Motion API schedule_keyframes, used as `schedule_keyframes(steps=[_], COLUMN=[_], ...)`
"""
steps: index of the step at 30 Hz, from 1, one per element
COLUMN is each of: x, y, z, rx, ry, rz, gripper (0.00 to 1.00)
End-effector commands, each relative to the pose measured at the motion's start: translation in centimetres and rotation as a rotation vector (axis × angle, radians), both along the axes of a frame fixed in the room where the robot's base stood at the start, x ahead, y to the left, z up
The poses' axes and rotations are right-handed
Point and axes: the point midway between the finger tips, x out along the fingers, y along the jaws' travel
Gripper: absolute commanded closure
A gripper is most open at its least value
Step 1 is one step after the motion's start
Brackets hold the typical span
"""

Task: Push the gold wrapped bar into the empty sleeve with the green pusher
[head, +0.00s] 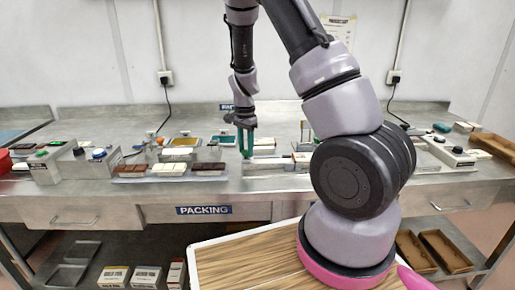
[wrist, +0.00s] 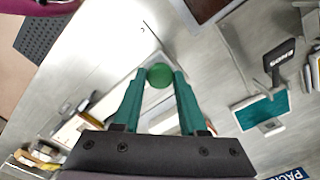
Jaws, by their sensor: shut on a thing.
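My gripper (head: 246,152) has teal fingers and hangs over the middle of the steel bench. In the wrist view my gripper (wrist: 160,80) is shut on the round green pusher (wrist: 160,74), which sits between the fingertips. In the head view the pusher is too small to tell from the fingers. A pale, low fixture (head: 268,166) lies on the bench just below and right of the gripper. I cannot make out the gold wrapped bar or the empty sleeve for certain; my arm hides part of the bench to the right.
Chocolate moulds (head: 208,169) lie left of the gripper on the bench (head: 240,205). Box-shaped units with buttons (head: 45,166) stand farther left, and another (head: 445,150) stands right. Brown trays (head: 493,146) are at the far right. A wood-topped surface (head: 240,262) is in front.

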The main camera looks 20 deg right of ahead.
Motion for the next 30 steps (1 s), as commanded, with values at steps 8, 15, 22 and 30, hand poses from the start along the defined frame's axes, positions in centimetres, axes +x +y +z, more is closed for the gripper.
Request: schedule_keyframes(steps=[8, 15, 22, 30], x=[0.3, 0.2, 0.2, 0.2], y=[0.6, 0.6, 0.5, 0.5], z=[0.1, 0.1, 0.0, 2.3], rx=[0.002, 0.003, 0.001, 0.003], ry=[-0.003, -0.003, -0.002, -0.005], rz=[0.000, 0.002, 0.000, 0.001], gripper=[1.00, 0.28, 0.28, 0.28])
